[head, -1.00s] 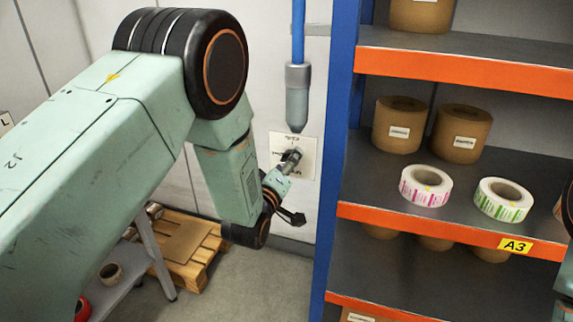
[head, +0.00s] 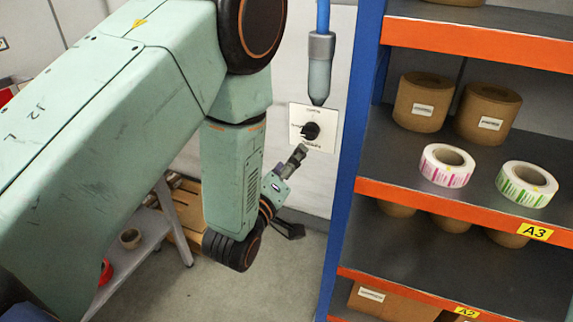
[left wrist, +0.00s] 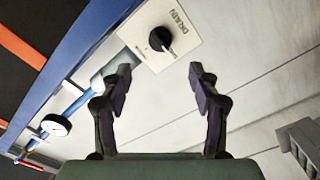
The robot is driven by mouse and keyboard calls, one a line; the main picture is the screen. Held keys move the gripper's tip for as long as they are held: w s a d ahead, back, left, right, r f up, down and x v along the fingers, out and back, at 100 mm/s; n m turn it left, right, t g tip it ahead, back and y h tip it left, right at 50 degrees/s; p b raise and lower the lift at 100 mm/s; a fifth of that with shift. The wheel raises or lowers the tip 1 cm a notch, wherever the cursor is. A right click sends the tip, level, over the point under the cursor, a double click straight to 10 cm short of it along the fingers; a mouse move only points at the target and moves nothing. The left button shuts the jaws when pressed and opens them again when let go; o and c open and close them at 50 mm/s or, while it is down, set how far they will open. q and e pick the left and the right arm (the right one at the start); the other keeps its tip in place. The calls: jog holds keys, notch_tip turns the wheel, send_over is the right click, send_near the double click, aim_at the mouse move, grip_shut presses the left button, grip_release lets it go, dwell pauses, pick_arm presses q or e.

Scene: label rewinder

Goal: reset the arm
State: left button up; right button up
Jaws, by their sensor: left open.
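My left arm comes in from the left in the head view. Its gripper (head: 293,162) is in front of the wall, just below and left of a black rotary knob (head: 311,131) on a white plate (head: 327,115). In the left wrist view the gripper (left wrist: 160,85) is open and empty, its two fingers apart. The fingers are apart from the knob. My right gripper is not in view.
A shelf rack with a blue post (head: 356,150) and orange edges stands to the right, close to the plate. It holds brown rolls (head: 422,102) and label rolls (head: 447,165). A blue pipe with a grey fitting (head: 320,62) hangs above the plate. A grey trolley (head: 150,230) stands lower left.

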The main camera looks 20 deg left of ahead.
pick_arm(q)
jog(key=shift+s, duration=0.45)
